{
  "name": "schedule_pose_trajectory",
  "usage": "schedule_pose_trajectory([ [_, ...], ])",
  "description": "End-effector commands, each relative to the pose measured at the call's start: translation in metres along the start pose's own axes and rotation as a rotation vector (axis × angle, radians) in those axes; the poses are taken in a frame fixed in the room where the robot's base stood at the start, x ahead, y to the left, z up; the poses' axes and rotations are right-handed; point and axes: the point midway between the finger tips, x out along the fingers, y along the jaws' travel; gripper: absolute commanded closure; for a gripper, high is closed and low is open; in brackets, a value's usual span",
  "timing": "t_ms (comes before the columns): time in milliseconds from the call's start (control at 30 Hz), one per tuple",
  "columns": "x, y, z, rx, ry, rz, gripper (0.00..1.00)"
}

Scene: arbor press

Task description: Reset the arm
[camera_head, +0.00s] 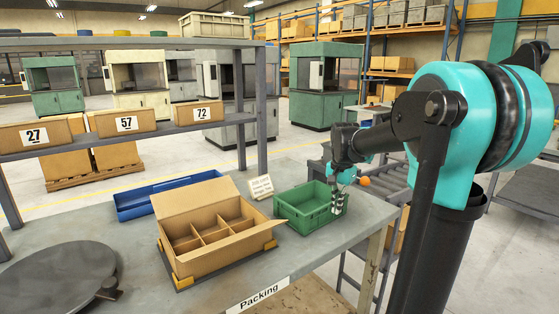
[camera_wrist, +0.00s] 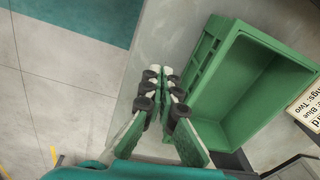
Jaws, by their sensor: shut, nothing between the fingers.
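My arm (camera_head: 425,125) reaches out from the right side of the head view and bends down at its far end. My gripper (camera_head: 337,206) hangs at the right end of the green bin (camera_head: 296,213). In the wrist view my gripper (camera_wrist: 160,77) has its fingertips together with nothing between them. There the green bin (camera_wrist: 208,82) lies just right of the fingers, and the part of its inside that shows looks empty. I cannot tell whether the fingers touch the bin wall.
An open divided cardboard box (camera_head: 212,245) sits on the packing table (camera_head: 150,290), with a blue tray (camera_head: 135,206) behind and a grey round plate (camera_head: 60,275) at left. A small card (camera_head: 260,187) stands by the bin. A roller conveyor (camera_head: 390,184) lies behind my gripper.

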Motion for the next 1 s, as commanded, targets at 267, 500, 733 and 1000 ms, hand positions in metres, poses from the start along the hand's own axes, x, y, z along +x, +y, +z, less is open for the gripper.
schedule_pose_trajectory([
  [267, 0.044, 0.043, 0.044, -0.217, 0.067, -0.054, 1.0],
  [500, 0.11, 0.111, 0.113, -0.539, 0.19, -0.105, 1.0],
  [733, 0.148, 0.151, 0.154, -0.732, 0.274, -0.118, 1.0],
  [1000, 0.152, 0.156, 0.159, -0.763, 0.287, -0.118, 1.0],
])
